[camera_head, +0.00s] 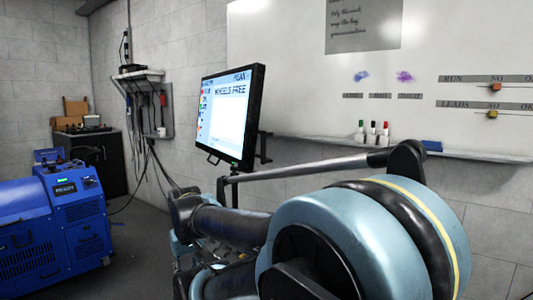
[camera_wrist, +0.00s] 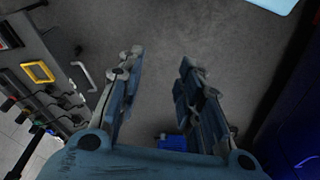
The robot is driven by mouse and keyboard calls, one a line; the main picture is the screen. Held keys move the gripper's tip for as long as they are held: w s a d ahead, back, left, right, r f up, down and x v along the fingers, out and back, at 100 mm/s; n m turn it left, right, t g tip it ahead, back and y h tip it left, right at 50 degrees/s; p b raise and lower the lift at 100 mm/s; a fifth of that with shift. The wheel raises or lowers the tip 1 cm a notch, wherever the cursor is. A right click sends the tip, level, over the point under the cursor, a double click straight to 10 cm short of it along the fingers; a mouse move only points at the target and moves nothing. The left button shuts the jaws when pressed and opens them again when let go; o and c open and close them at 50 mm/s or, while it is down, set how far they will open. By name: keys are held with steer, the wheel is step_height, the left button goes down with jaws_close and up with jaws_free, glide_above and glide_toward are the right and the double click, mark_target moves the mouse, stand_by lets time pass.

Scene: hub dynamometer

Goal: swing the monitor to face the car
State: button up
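The monitor (camera_head: 226,115) is a black-framed flat screen in the middle of the head view, in front of the whiteboard. Its lit screen is turned at an angle toward the left and my camera, and reads "WHEELS FREE". A dark bracket (camera_head: 264,147) shows just right of its lower edge. I cannot identify the car in either view.
A blue machine (camera_head: 75,205) with a "READY" display stands at the lower left. Behind it is a dark cabinet (camera_head: 103,153). A wall shelf (camera_head: 140,76) with hanging cables is left of the monitor. Grey floor (camera_head: 140,240) is open between.

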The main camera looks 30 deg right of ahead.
steer(key=shift+o, duration=0.6)
steer(key=n+g+h, duration=0.2)
steer(key=n+h, duration=1.6)
glide_toward(261, 150)
steer(key=d, duration=1.1)
steer(key=shift+d, duration=0.1)
jaws_close()
